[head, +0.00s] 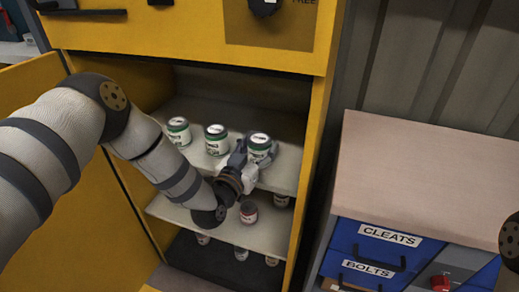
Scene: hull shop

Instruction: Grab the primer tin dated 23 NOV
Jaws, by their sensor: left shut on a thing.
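Several small tins with white labels stand inside an open yellow cabinet. On its upper shelf (285,178) are a left green-and-white tin (179,131), a middle green-and-white tin (215,138) and a right green-and-white tin (260,143). My left gripper (258,158) reaches into the cabinet and is shut on the right tin. The fingers cover part of that tin's sides. The dates on the labels are too small to read. A dark red tin (249,212) stands on the shelf below. My right gripper is not in view.
The yellow cabinet (180,36) has an open door (70,215) at left and a side wall close right of my gripper. More tins stand lower down. A wooden-topped unit (430,175) with blue CLEATS (387,242) and BOLTS bins stands at right.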

